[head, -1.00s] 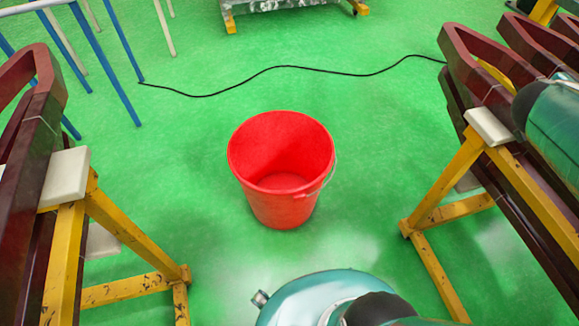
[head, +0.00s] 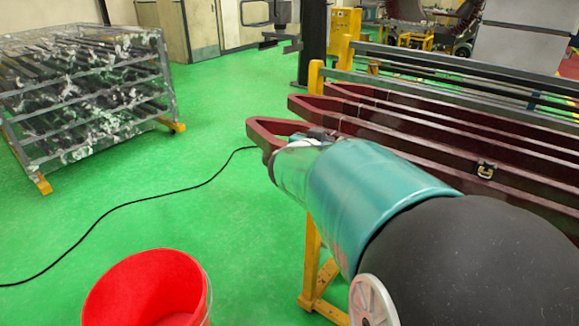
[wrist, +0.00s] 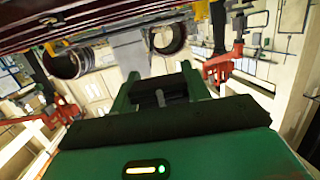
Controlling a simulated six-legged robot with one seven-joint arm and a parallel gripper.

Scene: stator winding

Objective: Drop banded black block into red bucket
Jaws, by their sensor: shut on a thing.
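The red bucket (head: 150,285) stands on the green floor at the bottom left of the head view, cut off by the lower edge. Its visible inside looks empty. A small black block with a pale yellowish band (head: 485,170) shows against a dark red coil bar at the right. My gripper (wrist: 160,85) shows in the wrist view, its two green fingers apart with a small greyish thing (wrist: 160,97) between them. I cannot make out what that thing is. In the head view my teal arm reaches out over the coils, and the fingers cannot be made out.
Dark red coils (head: 420,150) rest on a yellow stand (head: 313,250) at the right, close to my arm. A wrapped rack (head: 85,95) stands at the left. A black cable (head: 130,204) crosses the floor. Open green floor lies between rack and coils.

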